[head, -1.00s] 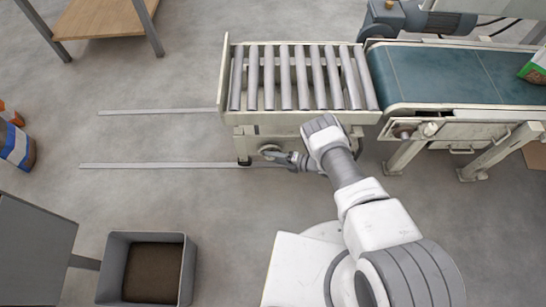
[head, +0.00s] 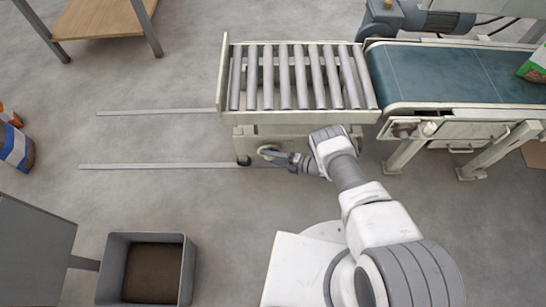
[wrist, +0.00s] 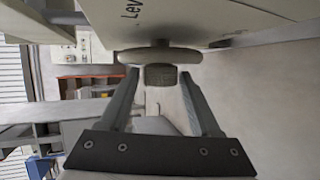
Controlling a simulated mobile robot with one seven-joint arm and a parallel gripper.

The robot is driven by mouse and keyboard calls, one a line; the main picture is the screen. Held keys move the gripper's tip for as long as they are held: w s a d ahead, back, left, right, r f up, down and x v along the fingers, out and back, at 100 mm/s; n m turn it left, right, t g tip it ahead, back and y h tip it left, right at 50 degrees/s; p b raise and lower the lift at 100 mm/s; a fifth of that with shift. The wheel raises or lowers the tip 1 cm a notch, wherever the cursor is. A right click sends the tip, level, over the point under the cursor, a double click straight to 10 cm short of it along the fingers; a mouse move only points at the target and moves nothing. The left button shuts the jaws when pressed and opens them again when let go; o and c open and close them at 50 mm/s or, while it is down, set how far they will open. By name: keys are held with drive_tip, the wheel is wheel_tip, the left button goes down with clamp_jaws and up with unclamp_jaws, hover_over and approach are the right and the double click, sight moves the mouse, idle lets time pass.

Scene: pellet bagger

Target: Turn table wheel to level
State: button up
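The table wheel (head: 268,151) is a pale handwheel on the near side of the roller table (head: 250,130), low under its rollers. In the wrist view the wheel (wrist: 158,56) is seen nearly edge-on, with a grey knob or hub (wrist: 160,75) in front of it. My gripper (head: 287,157) is just right of the wheel in the head view. In the wrist view my gripper (wrist: 158,77) is open, its two fingers spread either side of the grey knob. A gap shows between the knob and each finger. The wheel's far side is hidden.
A green belt conveyor (head: 450,75) adjoins the table on the right. Two floor rails (head: 150,165) run left over clear floor. A grey bin (head: 185,265) stands at lower left.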

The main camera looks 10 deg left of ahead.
drive_tip(key=shift+d, duration=0.1)
drive_tip(key=p+v, duration=0.4)
drive_tip(key=v, duration=1.3)
drive_tip(key=shift+s+d+r, duration=0.1)
drive_tip(key=shift+s+r, duration=0.1)
